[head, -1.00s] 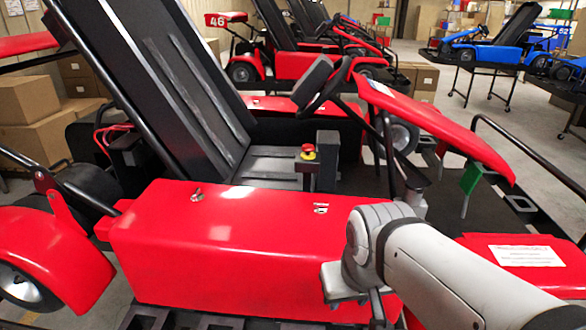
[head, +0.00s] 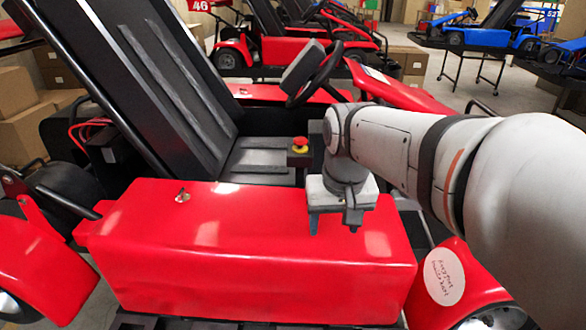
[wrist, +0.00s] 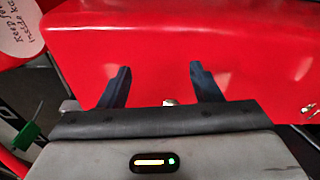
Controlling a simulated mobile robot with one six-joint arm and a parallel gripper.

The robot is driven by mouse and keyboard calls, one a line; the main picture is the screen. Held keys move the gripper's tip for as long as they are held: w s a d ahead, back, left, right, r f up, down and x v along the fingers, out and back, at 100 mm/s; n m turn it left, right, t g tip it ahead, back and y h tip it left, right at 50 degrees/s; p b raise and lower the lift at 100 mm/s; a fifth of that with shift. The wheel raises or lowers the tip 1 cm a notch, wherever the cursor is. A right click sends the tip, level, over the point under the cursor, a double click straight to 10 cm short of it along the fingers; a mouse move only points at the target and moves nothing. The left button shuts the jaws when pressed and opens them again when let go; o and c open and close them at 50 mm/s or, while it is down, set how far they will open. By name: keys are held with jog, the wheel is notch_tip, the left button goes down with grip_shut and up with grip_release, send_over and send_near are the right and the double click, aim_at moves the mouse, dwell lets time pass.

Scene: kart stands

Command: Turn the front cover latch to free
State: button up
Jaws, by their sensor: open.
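The red side cover (head: 240,270) of the kart lies across the foreground. One small metal latch (head: 182,196) stands on its top at the left; in the wrist view a metal fitting (wrist: 308,105) at the right edge seems to be this one. My gripper (head: 333,224) is over the right part of the cover top, pointing down, and hides the other latch in the head view. In the wrist view my gripper (wrist: 160,72) is open, and a small metal piece, apparently the front latch (wrist: 169,102), shows between the finger bases, partly cut off. I cannot tell contact or the latch's angle.
A red and yellow stop button (head: 300,145) stands close behind my gripper. The steering wheel (head: 318,75) and black seat (head: 150,90) are farther back. A round paper note (head: 444,276) is on the red bodywork at right. A green tag (wrist: 28,135) shows at the wrist view's left.

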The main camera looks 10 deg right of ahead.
jog(key=w+r, duration=0.1)
jog(key=w, duration=0.3)
jog(key=w+r+g, duration=0.1)
jog(key=w, duration=0.4)
jog(key=w+r+m+g, duration=0.1)
jog(key=w, duration=0.3)
jog(key=shift+w+r, duration=0.1)
jog(key=shift+w, duration=0.35)
notch_tip(320, 180, down, 8)
jog(key=shift+r, duration=0.15)
jog(key=shift+c, duration=0.2)
jog(key=c, duration=0.9)
